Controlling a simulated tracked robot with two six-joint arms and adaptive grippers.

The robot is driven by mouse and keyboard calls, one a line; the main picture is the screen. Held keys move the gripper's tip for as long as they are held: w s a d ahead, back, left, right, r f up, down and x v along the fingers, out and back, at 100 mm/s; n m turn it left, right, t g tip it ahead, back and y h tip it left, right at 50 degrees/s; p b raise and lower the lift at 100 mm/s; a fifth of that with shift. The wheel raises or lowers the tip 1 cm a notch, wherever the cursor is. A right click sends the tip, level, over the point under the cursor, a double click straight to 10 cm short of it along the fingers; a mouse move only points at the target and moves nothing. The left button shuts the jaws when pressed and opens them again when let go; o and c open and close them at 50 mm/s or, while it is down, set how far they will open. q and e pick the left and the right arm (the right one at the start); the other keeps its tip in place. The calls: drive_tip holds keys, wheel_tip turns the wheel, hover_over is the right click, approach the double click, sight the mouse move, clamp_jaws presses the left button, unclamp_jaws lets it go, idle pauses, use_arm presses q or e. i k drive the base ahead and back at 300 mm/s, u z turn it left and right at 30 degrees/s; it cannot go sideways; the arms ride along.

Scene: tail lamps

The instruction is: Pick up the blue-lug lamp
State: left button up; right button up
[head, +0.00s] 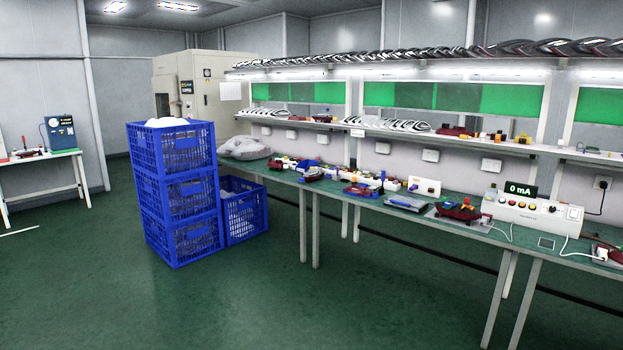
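Several small dark-red tail lamps lie on the long green-topped workbench (345,206) on the right. One dark-red lamp (458,211) rests near the tester with the display. A red piece with blue parts (358,191) lies farther left on the bench. A blue item (306,166) and another red lamp (313,176) sit farther back. They are too small for me to tell which one is the blue-lug lamp. Neither of my grippers is in view.
Stacked blue crates (180,195) stand on the floor left of the bench, with another crate (243,212) beside them. A white tester (525,212) reads 0 mA. A side table (42,157) is at far left. The green floor in front is clear.

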sight(313, 174)
drive_tip(key=u, duration=0.1)
drive_tip(key=i, duration=6.5)
drive_tip(key=u, duration=0.05)
